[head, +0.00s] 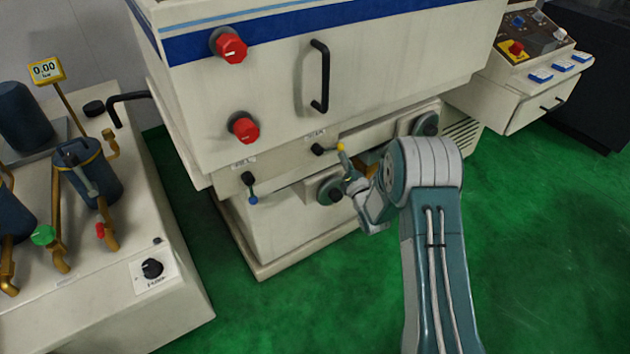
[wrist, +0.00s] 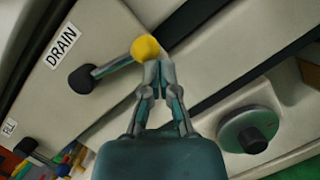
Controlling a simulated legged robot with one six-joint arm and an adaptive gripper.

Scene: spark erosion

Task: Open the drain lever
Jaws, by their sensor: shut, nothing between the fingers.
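The drain lever has a black hub (wrist: 82,80) and a grey rod ending in a yellow ball (wrist: 145,47), beside a white DRAIN label (wrist: 62,45) in the wrist view. In the head view the yellow ball (head: 341,147) is to the right of its black hub (head: 318,150), so the lever lies roughly sideways. My gripper (wrist: 160,66) is shut and empty, its fingertips right at the yellow ball's lower right side. I cannot tell whether they touch it. In the head view my gripper (head: 345,166) is just below the ball, small and partly hidden by my wrist.
A second lever with a blue ball (head: 253,200) hangs down to the left. Round plates with black knobs (head: 332,190) sit near my gripper. The machine's upper body with red knobs (head: 230,47) overhangs the lever panel. A side bench (head: 100,310) stands left; green floor is clear at right.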

